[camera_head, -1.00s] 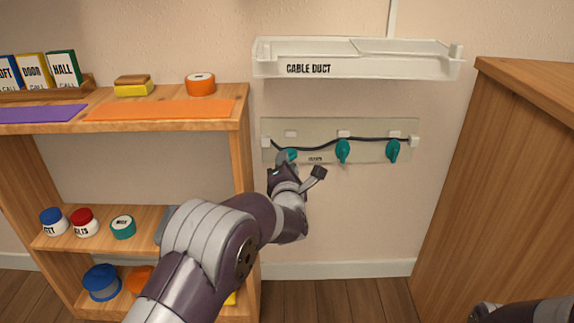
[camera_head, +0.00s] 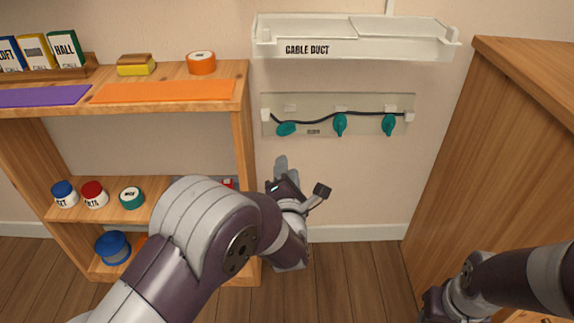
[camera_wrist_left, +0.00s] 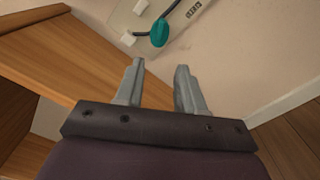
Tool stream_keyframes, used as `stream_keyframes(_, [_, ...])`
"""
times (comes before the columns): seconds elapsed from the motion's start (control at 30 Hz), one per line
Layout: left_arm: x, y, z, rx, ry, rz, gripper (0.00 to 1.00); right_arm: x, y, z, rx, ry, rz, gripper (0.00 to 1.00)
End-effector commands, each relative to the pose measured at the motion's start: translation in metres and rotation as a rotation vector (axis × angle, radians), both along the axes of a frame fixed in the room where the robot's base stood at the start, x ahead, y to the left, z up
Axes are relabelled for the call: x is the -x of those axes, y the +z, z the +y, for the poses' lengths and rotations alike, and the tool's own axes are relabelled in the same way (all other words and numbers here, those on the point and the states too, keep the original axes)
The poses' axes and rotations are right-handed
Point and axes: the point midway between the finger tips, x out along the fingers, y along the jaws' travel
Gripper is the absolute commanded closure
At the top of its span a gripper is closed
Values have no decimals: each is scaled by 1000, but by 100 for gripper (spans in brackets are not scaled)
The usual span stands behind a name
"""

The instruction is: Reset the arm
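My left gripper (camera_head: 281,168) is below the wall panel (camera_head: 300,101), apart from it. In the left wrist view its two fingers (camera_wrist_left: 158,75) are spread with nothing between them. The panel carries a black cable and three teal knobs. The left knob (camera_head: 286,129) lies tilted nearly flat, while the middle knob (camera_head: 340,125) and right knob (camera_head: 388,124) stand upright. One teal knob (camera_wrist_left: 160,32) shows beyond the fingers in the left wrist view. My right arm is at the lower right of the head view, and its fingertips are not clear.
A white cable duct (camera_head: 390,50) is on the wall above the panel. A wooden shelf (camera_head: 242,125) with jars, tape and cards stands at the left. A wooden cabinet (camera_head: 500,150) stands at the right.

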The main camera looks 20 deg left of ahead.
Motion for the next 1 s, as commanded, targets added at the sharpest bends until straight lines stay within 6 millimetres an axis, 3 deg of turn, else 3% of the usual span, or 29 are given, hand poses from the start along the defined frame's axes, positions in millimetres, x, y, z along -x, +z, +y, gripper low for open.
stream_keyframes(0.43, [0, -1, 0, -30, -1, 9, 62, 0, -1, 0, 0, 0, 0, 57])
stream_keyframes(0.5, [-1, -12, -4, -127, -24, 92, 62, 0, -1, 0, 0, 0, 0, 57])
stream_keyframes(0.57, [5, -42, -15, -295, -113, 267, 62, 0, -1, 0, 0, 0, 0, 57])
stream_keyframes(0.63, [22, -76, -37, -575, -325, 516, 62, 0, 1, 0, 0, 0, 0, 57])
stream_keyframes(0.73, [72, -78, -52, -1022, -753, 814, 62, 0, 31, 0, 0, 0, 1, 57])
stream_keyframes(0.83, [138, -53, -43, -1378, -1211, 971, 62, 0, 67, 0, 0, 0, 0, 57])
stream_keyframes(0.9, [178, -28, -28, -1532, -1473, 1012, 62, 0, 88, 0, 0, 0, -1, 57])
stream_keyframes(1.0, [222, 15, -5, -1637, -1726, 1040, 62, 0, 119, 0, 0, 0, 0, 57])
